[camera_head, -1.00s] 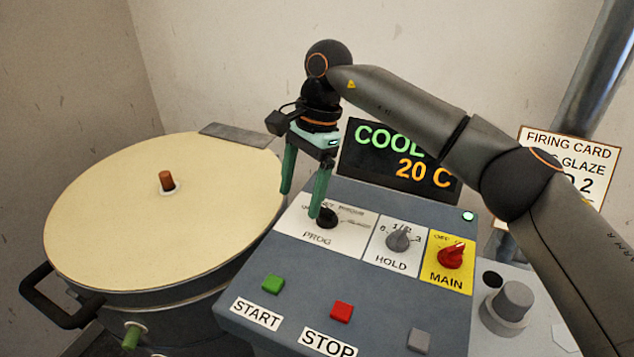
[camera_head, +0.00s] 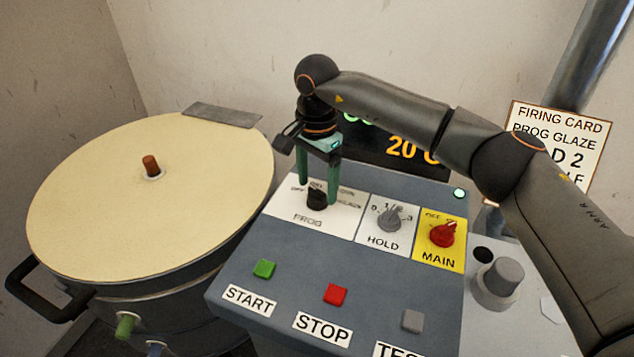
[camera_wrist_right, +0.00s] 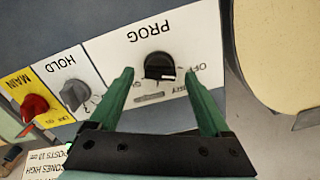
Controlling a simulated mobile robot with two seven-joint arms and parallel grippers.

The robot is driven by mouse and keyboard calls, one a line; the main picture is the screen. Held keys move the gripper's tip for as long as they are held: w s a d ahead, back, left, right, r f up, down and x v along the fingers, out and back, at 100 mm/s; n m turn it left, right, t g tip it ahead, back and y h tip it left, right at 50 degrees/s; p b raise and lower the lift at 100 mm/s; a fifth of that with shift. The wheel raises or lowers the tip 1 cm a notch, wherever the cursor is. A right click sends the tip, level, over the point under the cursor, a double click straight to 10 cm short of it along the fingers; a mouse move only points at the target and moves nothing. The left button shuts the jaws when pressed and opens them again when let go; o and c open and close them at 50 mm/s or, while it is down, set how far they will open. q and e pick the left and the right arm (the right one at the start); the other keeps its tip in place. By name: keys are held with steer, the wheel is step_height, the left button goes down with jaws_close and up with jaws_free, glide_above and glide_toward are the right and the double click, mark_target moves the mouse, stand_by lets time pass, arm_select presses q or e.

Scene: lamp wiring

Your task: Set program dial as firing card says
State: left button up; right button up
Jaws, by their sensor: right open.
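The black program dial (camera_head: 317,200) sits on the white PROG plate (camera_head: 290,211) of the grey control panel. My right gripper (camera_head: 317,200) reaches down over it with green fingers. In the right wrist view the gripper (camera_wrist_right: 162,88) is open, with one finger on each side of the dial (camera_wrist_right: 159,66) and apart from it. Small setting words surround the dial, partly hidden by the fingers. The firing card (camera_head: 560,135) at the right reads PROG GLAZE; its lower lines are partly hidden by my arm. My left gripper is not in view.
Beside PROG are the grey HOLD knob (camera_head: 389,218) and red MAIN knob (camera_head: 442,233). Green START (camera_head: 264,268) and red STOP (camera_head: 335,294) buttons lie in front. The display (camera_head: 375,148) stands behind. A round kiln lid (camera_head: 100,200) is at the left.

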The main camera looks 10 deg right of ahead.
steer(key=shift+f, duration=0.5)
jaws_close()
stand_by(0.3)
